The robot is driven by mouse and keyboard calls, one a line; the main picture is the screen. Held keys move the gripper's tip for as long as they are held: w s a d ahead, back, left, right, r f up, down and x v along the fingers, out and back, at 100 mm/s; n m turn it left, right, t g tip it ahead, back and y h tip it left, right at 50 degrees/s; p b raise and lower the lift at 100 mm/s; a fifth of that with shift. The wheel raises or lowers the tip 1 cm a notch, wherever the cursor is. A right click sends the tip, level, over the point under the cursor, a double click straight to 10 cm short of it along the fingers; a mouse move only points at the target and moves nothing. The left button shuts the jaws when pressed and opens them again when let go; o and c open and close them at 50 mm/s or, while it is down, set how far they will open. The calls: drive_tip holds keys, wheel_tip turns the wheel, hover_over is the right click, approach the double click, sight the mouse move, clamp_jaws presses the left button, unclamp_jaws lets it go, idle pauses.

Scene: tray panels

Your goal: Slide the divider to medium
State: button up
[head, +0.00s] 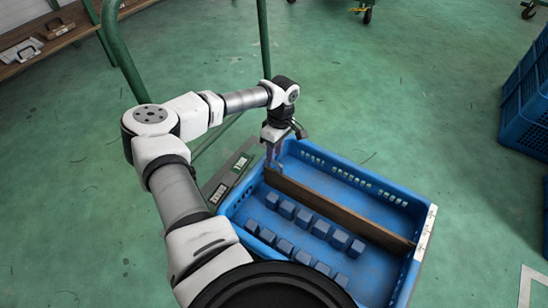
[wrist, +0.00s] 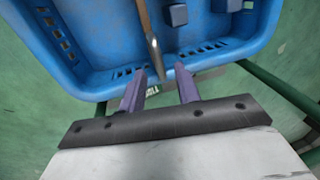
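My gripper (head: 270,163) is at the divider's left end, by the tray's left wall. In the wrist view, my gripper (wrist: 161,71) is open, with a finger on each side of the metal tip and gaps between. The fingers do not appear closed on it.
Several blue blocks (head: 320,229) lie in the tray on the divider's near side; the far side looks empty. A strip with small label plates (head: 240,163) runs along the tray's left side. Blue crates (head: 525,105) stand at far right. A green post (head: 120,50) rises behind my arm.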

drive_tip(key=shift+s+a+f, duration=0.1)
drive_tip(key=shift+s+f, duration=0.05)
drive_tip(key=shift+f, duration=0.9)
clamp_jaws()
